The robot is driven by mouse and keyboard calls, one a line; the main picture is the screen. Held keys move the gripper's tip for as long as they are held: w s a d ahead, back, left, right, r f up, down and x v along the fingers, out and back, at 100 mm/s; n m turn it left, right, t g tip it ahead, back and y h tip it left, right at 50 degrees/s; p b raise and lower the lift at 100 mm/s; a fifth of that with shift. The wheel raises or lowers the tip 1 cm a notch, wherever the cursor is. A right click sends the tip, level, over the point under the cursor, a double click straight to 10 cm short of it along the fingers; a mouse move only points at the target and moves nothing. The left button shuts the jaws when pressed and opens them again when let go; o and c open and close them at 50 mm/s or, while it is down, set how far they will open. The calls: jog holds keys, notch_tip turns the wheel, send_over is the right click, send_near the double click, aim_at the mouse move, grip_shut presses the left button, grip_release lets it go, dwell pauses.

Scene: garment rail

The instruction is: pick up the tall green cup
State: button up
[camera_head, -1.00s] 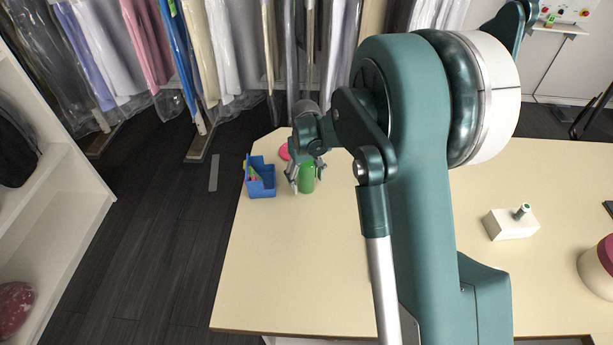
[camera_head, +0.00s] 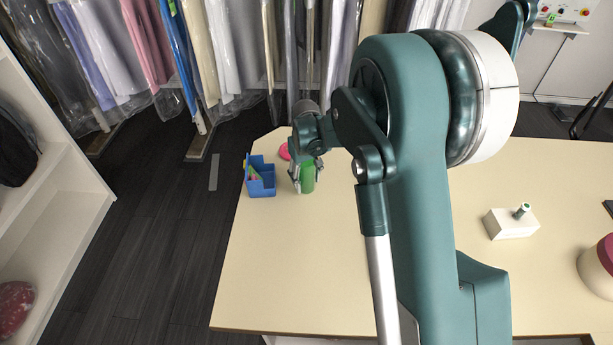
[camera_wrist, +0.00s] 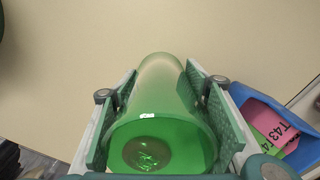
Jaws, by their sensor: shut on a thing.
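The tall green cup (camera_head: 307,178) is at the far left part of the table in the head view. My gripper (camera_head: 306,182) is shut on it, with one finger on each side. In the wrist view the cup (camera_wrist: 160,110) lies between the two finger pads of my gripper (camera_wrist: 165,95), and its open mouth faces the camera. Whether the cup's base touches the table I cannot tell. Part of the cup is hidden by the fingers.
A blue bin (camera_head: 262,184) with tags stands just left of the cup. A pink round thing (camera_head: 284,152) lies behind it. A white box (camera_head: 510,224) stands at the right. The table (camera_head: 285,265) is clear in front of the cup.

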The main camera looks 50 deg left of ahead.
aim_at(306, 174)
notch_tip(306, 174, up, 10)
jog(key=shift+b, duration=0.45)
dwell(0.5)
